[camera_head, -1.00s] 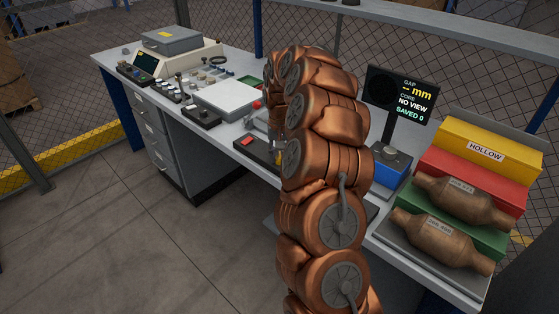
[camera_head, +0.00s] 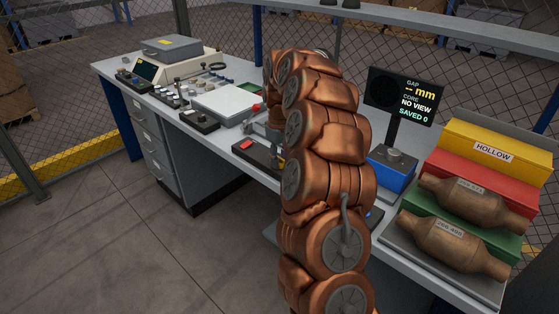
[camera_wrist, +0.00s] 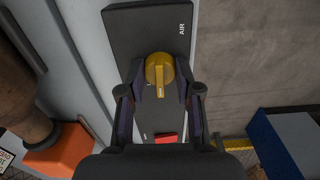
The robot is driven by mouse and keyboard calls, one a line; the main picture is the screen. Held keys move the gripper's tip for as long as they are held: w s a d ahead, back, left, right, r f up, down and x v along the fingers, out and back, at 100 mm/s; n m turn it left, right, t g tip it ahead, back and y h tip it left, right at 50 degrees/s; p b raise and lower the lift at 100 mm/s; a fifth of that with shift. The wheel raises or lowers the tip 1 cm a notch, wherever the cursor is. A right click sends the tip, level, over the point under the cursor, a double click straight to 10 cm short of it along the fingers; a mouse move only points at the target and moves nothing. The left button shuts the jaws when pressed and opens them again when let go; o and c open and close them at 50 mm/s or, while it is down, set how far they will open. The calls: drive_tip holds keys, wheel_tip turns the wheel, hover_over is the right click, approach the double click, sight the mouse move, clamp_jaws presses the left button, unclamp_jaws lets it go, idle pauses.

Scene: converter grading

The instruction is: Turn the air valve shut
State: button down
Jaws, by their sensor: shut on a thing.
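The air valve is a yellow knob (camera_wrist: 159,70) with a raised handle bar. It sits on a dark panel (camera_wrist: 135,35) marked AIR in the wrist view. My gripper (camera_wrist: 160,94) has one finger on each side of the knob and is shut on it. The bar points down the picture, toward my palm, roughly along the panel's length. In the head view the dark panel (camera_head: 262,157) lies at the bench's front edge, and my arm hides the knob and most of the gripper.
A red button (camera_wrist: 166,139) is on the same panel, near my fingers. A display (camera_head: 403,97) reads NO VIEW. A blue box (camera_head: 391,170) and brown converters (camera_head: 450,246) stand to the right. A white plate (camera_head: 226,102) lies to the left.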

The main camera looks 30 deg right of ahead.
sight(280, 158)
drive_tip(key=shift+n, duration=0.3)
drive_tip(key=c, duration=0.8)
unclamp_jaws()
drive_tip(key=shift+r, duration=6)
